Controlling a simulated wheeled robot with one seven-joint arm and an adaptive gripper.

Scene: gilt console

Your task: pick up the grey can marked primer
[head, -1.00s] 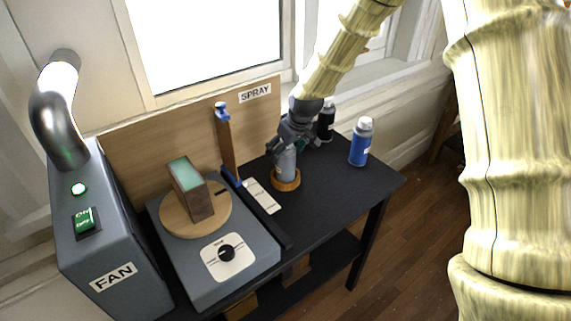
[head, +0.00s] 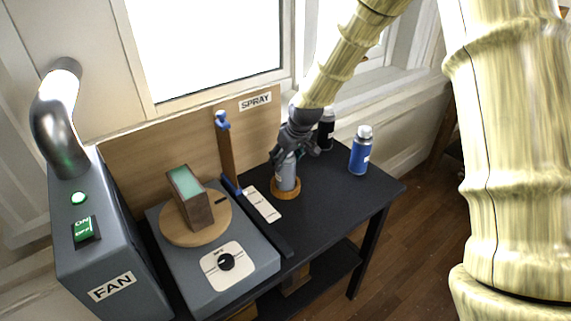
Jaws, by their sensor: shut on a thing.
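The grey can (head: 286,177) stands upright on a round wooden disc (head: 287,193) on the black table. Its marking cannot be read from here. My gripper (head: 287,158) comes down from above and is shut around the can's upper part, hiding its top. The can's lower part is close to or on the disc; I cannot tell whether there is a gap.
A blue can (head: 360,153) and a black can (head: 326,130) stand to the right. A white card (head: 262,205) lies left of the disc. A grey turntable unit (head: 220,275) with a wooden block (head: 190,198), an upright post (head: 229,150) and a fan box (head: 110,250) stand further left. The table's front right is clear.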

